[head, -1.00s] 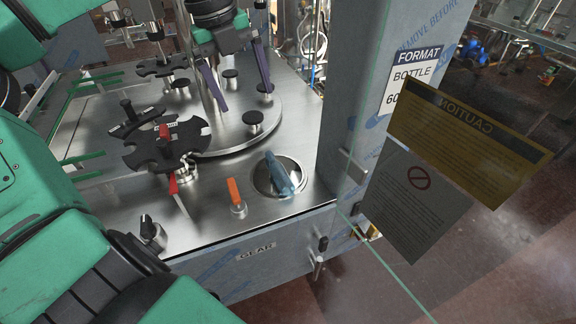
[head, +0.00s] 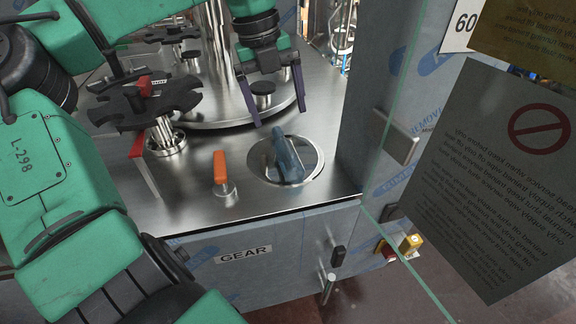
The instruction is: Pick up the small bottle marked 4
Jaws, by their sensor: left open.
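I make out no bottle with a readable 4. A blue, translucent, film-like upright object (head: 287,160) stands on a round polished plate (head: 262,163) in the steel deck; I cannot tell whether it is a bottle. My left gripper (head: 279,116) points down with its two dark purple fingers spread. It is empty, and its fingertips appear just behind the blue object in the picture. A small black-capped post (head: 263,92) shows between the fingers. My right gripper is not in view.
An orange-handled lever (head: 221,168) stands left of the plate. Black star wheels (head: 146,103) and a red-handled lever (head: 139,147) are further left. A film-covered column (head: 373,110) and a clear panel with a grey notice (head: 497,175) bound the right side.

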